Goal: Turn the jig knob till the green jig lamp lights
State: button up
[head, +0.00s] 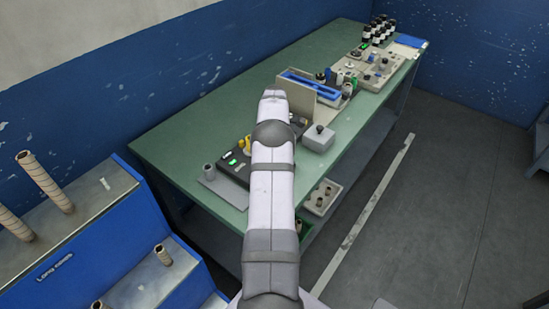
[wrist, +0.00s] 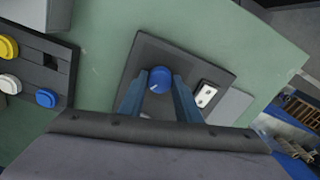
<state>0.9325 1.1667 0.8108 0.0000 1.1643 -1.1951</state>
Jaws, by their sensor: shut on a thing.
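A round blue knob (wrist: 160,77) with a small pale pointer mark sits on a dark square plate (wrist: 193,65) in the wrist view. My gripper (wrist: 158,90) has its two blue fingers on either side of the knob and is shut on it. A pale rectangular fitting with dark dots (wrist: 207,95) is on the same plate, right of the knob. I see no lit green lamp on this plate. In the head view my arm hides the gripper and the knob.
A black panel (wrist: 43,75) with yellow, white and blue buttons lies left of the plate. In the head view, small green lights (head: 231,158) glow on a dark panel left of my arm. A grey box (head: 318,138) stands right of it on the green bench (head: 190,125).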

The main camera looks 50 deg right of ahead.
jog(key=o, duration=1.1)
jog(key=shift+c, duration=0.2)
jog(key=shift+r+b, duration=1)
jog(key=shift+r, duration=2.7)
